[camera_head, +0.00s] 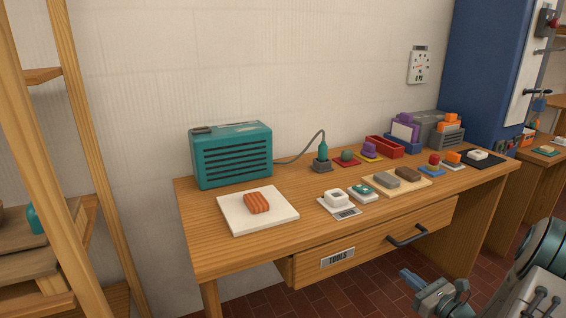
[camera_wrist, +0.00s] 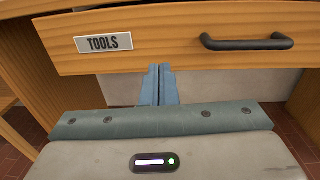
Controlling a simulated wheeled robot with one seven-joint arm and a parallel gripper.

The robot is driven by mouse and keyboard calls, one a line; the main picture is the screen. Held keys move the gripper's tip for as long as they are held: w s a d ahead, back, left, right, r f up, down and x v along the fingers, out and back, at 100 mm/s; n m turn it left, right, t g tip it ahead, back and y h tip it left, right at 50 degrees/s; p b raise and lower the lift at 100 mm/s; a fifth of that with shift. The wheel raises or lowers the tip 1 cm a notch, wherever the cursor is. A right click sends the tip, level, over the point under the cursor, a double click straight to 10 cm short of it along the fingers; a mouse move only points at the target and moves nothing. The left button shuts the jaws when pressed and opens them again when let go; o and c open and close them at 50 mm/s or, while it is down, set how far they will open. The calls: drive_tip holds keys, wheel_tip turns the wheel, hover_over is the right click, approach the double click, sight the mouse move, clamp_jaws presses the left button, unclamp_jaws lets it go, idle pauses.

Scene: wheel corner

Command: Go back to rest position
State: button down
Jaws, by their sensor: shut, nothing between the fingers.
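My gripper (camera_head: 412,280) is at the lower right in the head view, in front of the workbench and below the drawer handle, clear of the bench. In the wrist view, my gripper's (camera_wrist: 159,72) blue fingers are together with nothing between them. They point toward the space under the drawer (camera_wrist: 180,50). The drawer, labelled TOOLS, also shows in the head view (camera_head: 375,243). It looks pulled out a little at its left end in the head view. Its dark handle (camera_wrist: 247,43) is to the right of my fingertips and apart from them.
The workbench (camera_head: 230,250) holds a teal heater-like box (camera_head: 232,153), a white board (camera_head: 257,210) with an orange striped block, and several small blocks on pads. A wooden shelf (camera_head: 50,235) stands at the left, a blue cabinet (camera_head: 485,70) at the back right. Floor in front is open.

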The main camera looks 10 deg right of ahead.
drive_tip(key=s+a+r+n+g+y+p, duration=0.1)
drive_tip(key=s+a+r+n+g+p, duration=0.15)
drive_tip(key=a+r+n+g, duration=0.4)
drive_tip(key=s+a+r+n+g+y+p, duration=0.2)
drive_tip(key=a+r+n+p, duration=0.15)
drive_tip(key=a, duration=0.65)
drive_tip(key=s+a+r+n+g+y+p, duration=0.1)
drive_tip(key=s+a+r+n+g+p, duration=0.15)
drive_tip(key=a+r+n+g, duration=0.45)
drive_tip(key=s+a+r+n+t+h+p, duration=0.1)
drive_tip(key=s+a+r+n+h+p, duration=0.2)
drive_tip(key=s+r+n+h+p, duration=0.6)
drive_tip(key=shift+s+r+n+t+h, duration=0.35)
drive_tip(key=shift+s+r+n+h, duration=0.35)
drive_tip(key=shift+s+r+n, duration=1.7)
drive_tip(key=shift+w+a+r+n, duration=0.1)
drive_tip(key=shift+w+r+n, duration=0.2)
drive_tip(key=shift+w+r, duration=0.05)
